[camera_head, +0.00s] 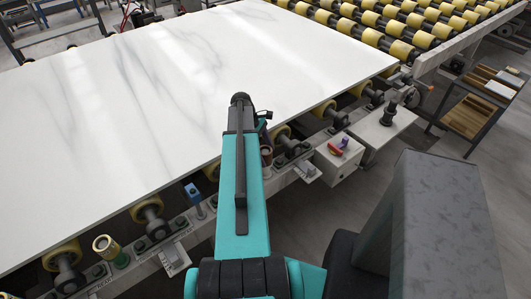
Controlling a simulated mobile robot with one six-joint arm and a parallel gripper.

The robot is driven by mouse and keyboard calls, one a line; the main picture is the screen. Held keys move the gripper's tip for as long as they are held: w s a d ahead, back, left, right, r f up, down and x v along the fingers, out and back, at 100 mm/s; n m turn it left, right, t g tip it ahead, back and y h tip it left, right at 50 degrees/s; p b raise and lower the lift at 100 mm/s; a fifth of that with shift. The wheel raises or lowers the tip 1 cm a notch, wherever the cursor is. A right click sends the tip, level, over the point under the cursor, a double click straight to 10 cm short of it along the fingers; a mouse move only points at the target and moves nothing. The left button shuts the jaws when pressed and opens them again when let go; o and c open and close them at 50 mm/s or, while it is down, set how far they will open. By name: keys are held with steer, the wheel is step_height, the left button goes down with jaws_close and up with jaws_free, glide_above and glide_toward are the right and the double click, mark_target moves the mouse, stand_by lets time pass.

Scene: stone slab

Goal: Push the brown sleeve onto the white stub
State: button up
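My arm reaches out over the near edge of the white slab, and its dark wrist end shows above the conveyor rail. My gripper (264,124) is small and partly hidden by the wrist; its fingers cannot be made out. A small brown cylinder with a paler top, which looks like the brown sleeve (266,153), stands upright just below it, beside my arm. I cannot tell whether the gripper touches it. I cannot make out the white stub; my arm covers part of the rail.
The large white marble slab (110,120) lies on yellow rollers. A tan hollow cylinder (103,243) with a green part beside it sits on the near rail at lower left. A blue block (193,194) and a box with a red knob (337,146) are also along the rail.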

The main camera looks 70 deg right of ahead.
stand_by(0.4)
steer(key=b+v, duration=0.3)
steer(key=v, duration=1)
steer(key=shift+r, duration=0.35)
stand_by(1.0)
